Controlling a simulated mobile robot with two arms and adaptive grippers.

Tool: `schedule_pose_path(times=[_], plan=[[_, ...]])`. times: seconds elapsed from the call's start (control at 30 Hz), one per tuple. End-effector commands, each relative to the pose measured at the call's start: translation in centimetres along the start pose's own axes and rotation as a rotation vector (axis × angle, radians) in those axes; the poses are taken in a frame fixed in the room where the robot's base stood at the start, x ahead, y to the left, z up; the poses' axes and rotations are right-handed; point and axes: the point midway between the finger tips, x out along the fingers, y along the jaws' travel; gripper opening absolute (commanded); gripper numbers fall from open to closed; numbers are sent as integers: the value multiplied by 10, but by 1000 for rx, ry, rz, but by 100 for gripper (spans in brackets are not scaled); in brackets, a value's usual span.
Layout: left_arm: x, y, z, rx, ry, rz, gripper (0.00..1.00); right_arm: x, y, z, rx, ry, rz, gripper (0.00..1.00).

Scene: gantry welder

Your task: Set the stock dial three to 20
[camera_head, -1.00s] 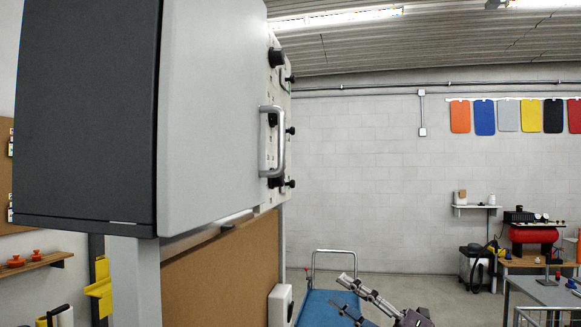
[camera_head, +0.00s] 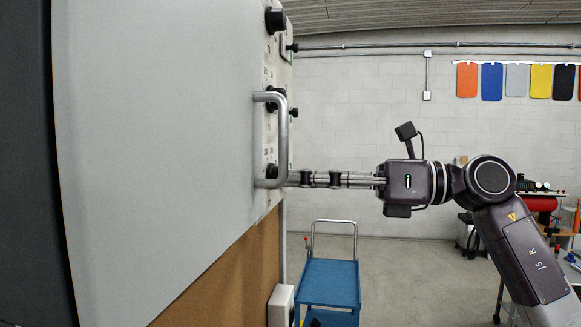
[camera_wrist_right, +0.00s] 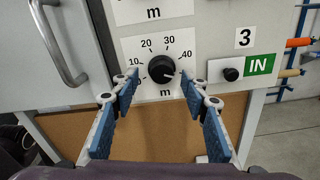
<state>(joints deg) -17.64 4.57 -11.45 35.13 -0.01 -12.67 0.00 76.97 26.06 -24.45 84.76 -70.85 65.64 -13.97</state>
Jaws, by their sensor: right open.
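The stock dial (camera_wrist_right: 161,69) is a round black knob on a white plate marked 10, 20, 30 and 40, with an m below. A plate with 3 and a green IN label is to its right. A small light mark shows at the knob's lower right; the exact reading is hard to tell. My right gripper (camera_wrist_right: 159,84) is open, its blue-padded fingers on either side of the dial; I cannot tell whether they touch it. In the head view my right gripper (camera_head: 292,178) reaches the panel's edge from the right, its tips partly hidden. My left gripper is not in view.
A metal handle (camera_head: 283,140) sticks out from the grey cabinet (camera_head: 160,140) close to my fingers. A small black knob (camera_wrist_right: 231,74) is right of the dial. A blue trolley (camera_head: 328,282) stands on the floor below my arm.

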Motion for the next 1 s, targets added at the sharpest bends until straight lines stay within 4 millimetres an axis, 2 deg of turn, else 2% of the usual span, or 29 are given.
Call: schedule_pose_path(times=[0.03, 0.2, 0.47, 0.87, 1.0], plan=[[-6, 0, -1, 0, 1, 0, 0, 8, 1, 2, 3, 1, 3, 42], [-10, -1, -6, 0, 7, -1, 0, 20, 0, 1, 1, -1, 1, 42], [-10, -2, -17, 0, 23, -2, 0, 22, 0, 0, 1, -1, 0, 42], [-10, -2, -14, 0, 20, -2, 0, 21, 0, 0, 2, -1, 0, 0], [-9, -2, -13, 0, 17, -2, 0, 21, -1, 0, -3, -2, 0, 0]])
